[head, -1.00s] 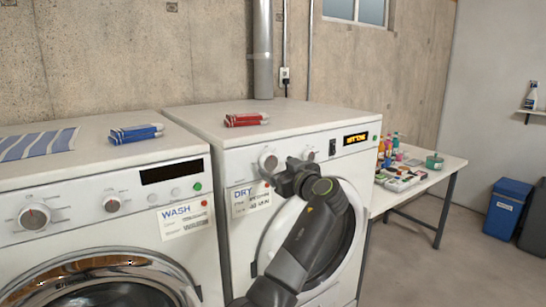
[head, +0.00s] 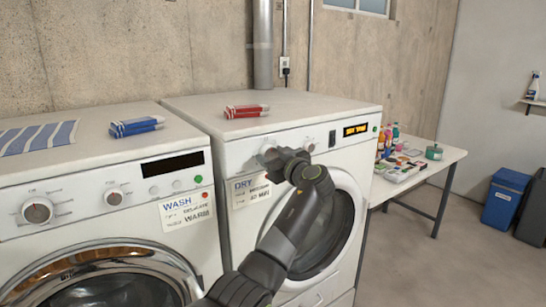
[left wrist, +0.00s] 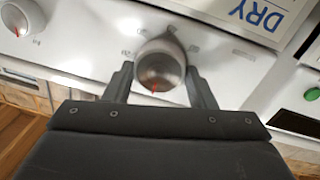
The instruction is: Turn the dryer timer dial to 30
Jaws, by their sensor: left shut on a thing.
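The dryer (head: 350,112) stands right of the washer, with a lit orange display (head: 355,129) on its panel. Its round silver timer dial (left wrist: 160,65) sits between the two fingers of my left gripper (left wrist: 160,84), which is shut on it. The dial's red mark points toward the bottom of the left wrist view, and small printed markings lie around it. In the head view my left gripper (head: 270,160) is at the panel above the DRY label (head: 252,190) and mostly hides the dial. My right gripper is not in view.
A smaller dryer knob (head: 308,145) is right of the gripper. Red boxes (head: 247,111) lie on the dryer. The washer (head: 100,160) stands at the left with blue boxes (head: 136,126) on top. A table (head: 447,155) with bottles is at the right.

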